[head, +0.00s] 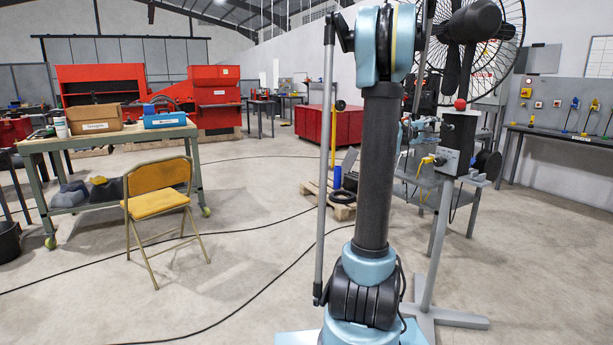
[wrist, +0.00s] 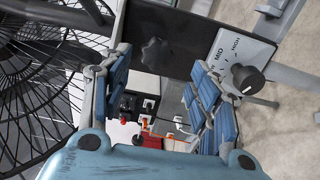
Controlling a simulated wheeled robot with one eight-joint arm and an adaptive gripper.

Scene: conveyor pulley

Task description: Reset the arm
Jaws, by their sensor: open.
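My arm (head: 375,170) stands upright in the middle of the head view, with a blue joint at its top and a thin rod along its left side. My gripper (wrist: 158,68) shows in the wrist view with its two blue padded fingers spread apart and nothing held between them. A black panel with a dark star-shaped knob (wrist: 157,54) lies beyond the fingertips. In the head view my gripper is largely hidden by the arm and clutter, so I cannot tell its exact place there.
A dial knob (wrist: 247,79) with LOW, MID and HIGH marks is right of the fingers. A large fan (head: 470,40) stands behind the arm at right. A stand with a red button (head: 460,104) is close by.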

